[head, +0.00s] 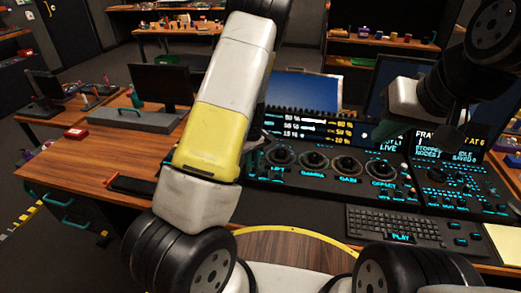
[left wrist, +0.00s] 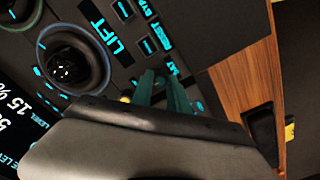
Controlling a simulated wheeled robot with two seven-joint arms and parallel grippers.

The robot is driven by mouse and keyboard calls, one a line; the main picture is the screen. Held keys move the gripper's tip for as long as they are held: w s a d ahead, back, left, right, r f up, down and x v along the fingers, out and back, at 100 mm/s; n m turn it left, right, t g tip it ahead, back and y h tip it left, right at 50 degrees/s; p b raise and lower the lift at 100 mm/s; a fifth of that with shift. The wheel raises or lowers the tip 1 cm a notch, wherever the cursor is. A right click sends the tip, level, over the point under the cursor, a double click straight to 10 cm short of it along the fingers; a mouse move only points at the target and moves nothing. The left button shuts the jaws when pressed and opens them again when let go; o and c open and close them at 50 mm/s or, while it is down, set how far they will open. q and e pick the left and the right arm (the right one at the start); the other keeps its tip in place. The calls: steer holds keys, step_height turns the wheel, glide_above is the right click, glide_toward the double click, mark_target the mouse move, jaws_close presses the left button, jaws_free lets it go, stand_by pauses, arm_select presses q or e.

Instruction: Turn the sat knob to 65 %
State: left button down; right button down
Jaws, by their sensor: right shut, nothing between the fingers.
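The sat knob is not clearly visible. Its SAT label (left wrist: 172,68) shows in the left wrist view just beyond my left gripper's fingertips (left wrist: 162,80). The two teal fingers reach down to the panel there with a narrow dark gap between them, and I cannot tell whether they hold the knob. In the head view my left arm hides that gripper and the panel's left end. The control panel (head: 315,179) has a display (head: 310,127) with several percent rows, too small to read surely. My right gripper (head: 393,134) is shut and empty above the panel's right part.
The large LIFT trackball (left wrist: 70,65) is beside the left fingers, and more trackballs run along the panel to the right. A keyboard (head: 398,224) lies in front of the panel. The wooden desk (head: 130,160) has bare room to the left.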

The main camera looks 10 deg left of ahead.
mark_target(253, 166)
arm_select(q)
steer(key=shift+m, duration=0.3)
steer(key=m, duration=0.3)
steer(key=shift+d+m, duration=0.1)
steer(key=shift+m, duration=2)
steer(key=c, duration=1.3)
jaws_free()
steer(key=shift+r, duration=0.1)
step_height(253, 166, up, 8)
steer(key=shift+f, duration=0.15)
